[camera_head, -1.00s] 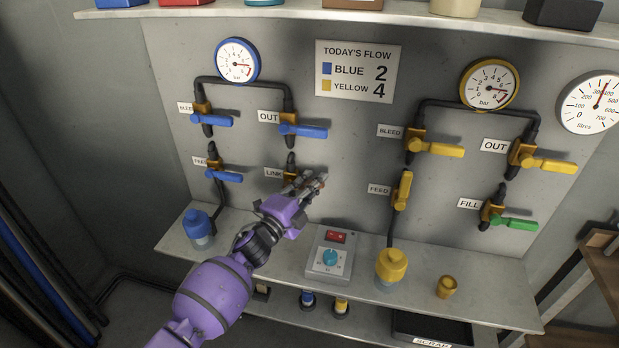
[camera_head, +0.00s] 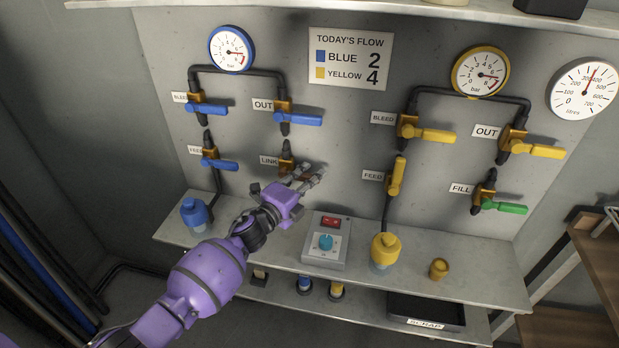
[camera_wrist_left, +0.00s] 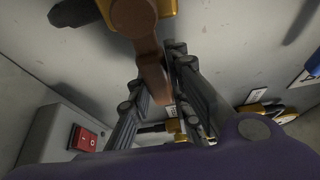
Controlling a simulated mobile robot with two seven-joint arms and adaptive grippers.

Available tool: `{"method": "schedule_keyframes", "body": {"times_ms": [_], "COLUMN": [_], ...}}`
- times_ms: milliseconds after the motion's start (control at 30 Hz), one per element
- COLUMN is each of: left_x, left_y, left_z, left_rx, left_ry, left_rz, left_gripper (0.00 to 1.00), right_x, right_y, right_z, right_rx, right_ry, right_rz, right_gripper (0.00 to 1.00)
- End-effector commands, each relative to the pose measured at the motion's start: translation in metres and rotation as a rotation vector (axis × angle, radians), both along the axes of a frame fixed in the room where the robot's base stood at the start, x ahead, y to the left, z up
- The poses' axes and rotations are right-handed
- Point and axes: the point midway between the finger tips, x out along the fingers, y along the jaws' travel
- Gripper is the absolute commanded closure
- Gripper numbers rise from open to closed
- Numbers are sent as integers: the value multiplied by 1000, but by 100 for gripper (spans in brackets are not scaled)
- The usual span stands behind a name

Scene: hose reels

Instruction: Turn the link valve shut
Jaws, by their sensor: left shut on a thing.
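The link valve (camera_head: 286,165) is a brass-coloured valve on the wall panel, right of its LINK label (camera_head: 270,160). My left gripper (camera_head: 309,176) is at this valve, just to its right, with the purple arm coming from the lower left. In the left wrist view, the valve's brown handle (camera_wrist_left: 152,72) runs from the brass body (camera_wrist_left: 168,8) down between the fingers of my left gripper (camera_wrist_left: 165,108), which are shut on it. The fingers hide most of the handle in the head view, so its exact angle is hard to tell. My right gripper is out of view.
Blue-handled valves (camera_head: 300,118) sit above and left, yellow ones (camera_head: 435,135) to the right, and a green-handled FILL valve (camera_head: 503,207) far right. Below on the shelf (camera_head: 470,287) stand a control box (camera_head: 325,242), a blue bottle (camera_head: 195,215) and a yellow one (camera_head: 385,250).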

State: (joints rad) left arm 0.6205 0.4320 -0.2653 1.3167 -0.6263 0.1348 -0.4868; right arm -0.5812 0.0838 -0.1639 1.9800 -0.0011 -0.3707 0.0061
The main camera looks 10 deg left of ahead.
Motion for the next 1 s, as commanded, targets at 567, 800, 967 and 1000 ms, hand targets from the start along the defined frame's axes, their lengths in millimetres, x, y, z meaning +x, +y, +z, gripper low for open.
{"method": "schedule_keyframes", "body": {"times_ms": [567, 800, 967, 1000], "left_x": [-1, -26, -58, -66], "left_y": [0, 12, 27, 31], "left_z": [-1, -2, -2, -2], "left_rx": [1, 3, 3, 3], "left_ry": [0, 3, 2, 3], "left_rz": [0, 0, 0, 1], "left_gripper": [62, 62, 62, 62], "right_x": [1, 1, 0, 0], "right_y": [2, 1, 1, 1], "right_z": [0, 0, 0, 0], "right_rx": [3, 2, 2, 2], "right_ry": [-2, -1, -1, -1], "right_rz": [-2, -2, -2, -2], "right_gripper": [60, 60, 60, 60]}}
